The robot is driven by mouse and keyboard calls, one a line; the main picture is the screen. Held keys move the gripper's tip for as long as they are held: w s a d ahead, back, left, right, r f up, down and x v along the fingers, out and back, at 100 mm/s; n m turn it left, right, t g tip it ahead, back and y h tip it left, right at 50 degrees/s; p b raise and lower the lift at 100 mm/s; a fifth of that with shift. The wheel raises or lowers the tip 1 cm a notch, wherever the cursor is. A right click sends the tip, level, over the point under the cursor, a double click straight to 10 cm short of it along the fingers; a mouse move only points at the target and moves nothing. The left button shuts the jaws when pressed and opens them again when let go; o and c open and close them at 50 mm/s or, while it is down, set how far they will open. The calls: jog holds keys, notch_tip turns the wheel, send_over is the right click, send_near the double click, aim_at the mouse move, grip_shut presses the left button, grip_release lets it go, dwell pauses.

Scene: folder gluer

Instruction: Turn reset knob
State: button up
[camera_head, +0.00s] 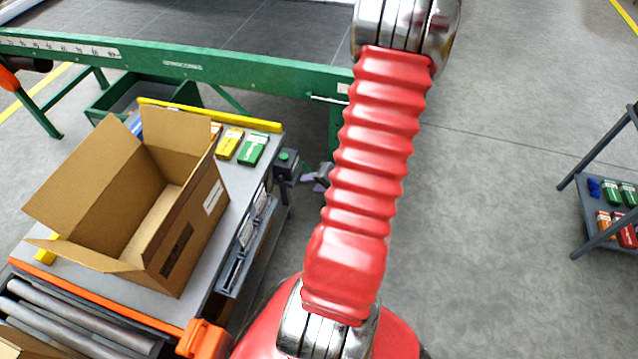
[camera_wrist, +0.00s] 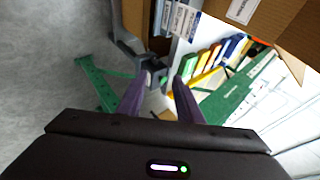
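A dark control box with a round green knob or button (camera_head: 284,155) is fixed to the right edge of the packing table. I take this for the reset knob, but I cannot read a label. My gripper (camera_head: 317,178) is just right of the box in the head view, mostly hidden behind my red arm. In the wrist view, my gripper's two purple fingers (camera_wrist: 159,82) are apart with nothing held between them. The dark box (camera_wrist: 153,72) shows just beyond the fingertips, roughly between them. Contact cannot be made out.
An open cardboard box (camera_head: 190,232) stands on the grey table (camera_head: 236,188), with small coloured cartons (camera_head: 253,149) behind it. A green conveyor frame (camera_head: 235,68) runs behind. A roller conveyor (camera_head: 75,325) is at lower left. A dark shelf (camera_head: 593,215) is at right; the floor between is clear.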

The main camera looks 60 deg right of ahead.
jog(key=shift+v, duration=1.3)
